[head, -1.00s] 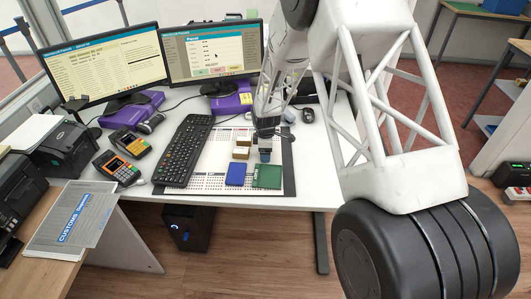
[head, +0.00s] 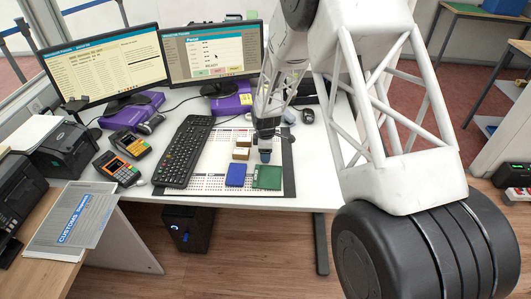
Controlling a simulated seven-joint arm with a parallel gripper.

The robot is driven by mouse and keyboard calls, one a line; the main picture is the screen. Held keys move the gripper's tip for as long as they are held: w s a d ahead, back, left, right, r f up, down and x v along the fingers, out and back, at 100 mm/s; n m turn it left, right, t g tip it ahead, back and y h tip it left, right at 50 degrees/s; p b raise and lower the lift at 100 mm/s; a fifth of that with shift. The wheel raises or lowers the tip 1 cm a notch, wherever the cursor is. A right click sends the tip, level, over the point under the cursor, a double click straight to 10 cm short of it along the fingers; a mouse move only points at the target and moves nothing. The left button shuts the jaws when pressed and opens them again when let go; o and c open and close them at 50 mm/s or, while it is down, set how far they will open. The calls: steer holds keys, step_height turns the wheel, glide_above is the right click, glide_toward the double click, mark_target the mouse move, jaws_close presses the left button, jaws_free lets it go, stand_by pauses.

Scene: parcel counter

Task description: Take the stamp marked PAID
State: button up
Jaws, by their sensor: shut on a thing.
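I cannot tell whether that block touches the mat. A blue pad (head: 236,175) and a green pad (head: 267,177) lie just in front of the gripper.
A black keyboard (head: 186,151) lies left of the mat (head: 210,183). A card terminal (head: 117,168) and printers (head: 66,150) stand farther left. Two monitors (head: 212,52) stand behind. A mouse (head: 308,116) lies at the back right. The desk front edge is close to the pads.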

steer(key=shift+r, duration=0.1)
steer(key=shift+r, duration=0.8)
steer(key=shift+s+r, duration=0.15)
steer(key=shift+r, duration=0.75)
steer(key=s+d, duration=0.1)
steer(key=s, duration=0.4)
steer(key=s+d+r, duration=0.1)
steer(key=s+d, duration=0.1)
steer(key=s, duration=0.3)
steer(key=s+d, duration=0.1)
steer(key=s, duration=0.4)
steer(key=shift+d+r, duration=0.2)
steer(key=shift+d, duration=0.1)
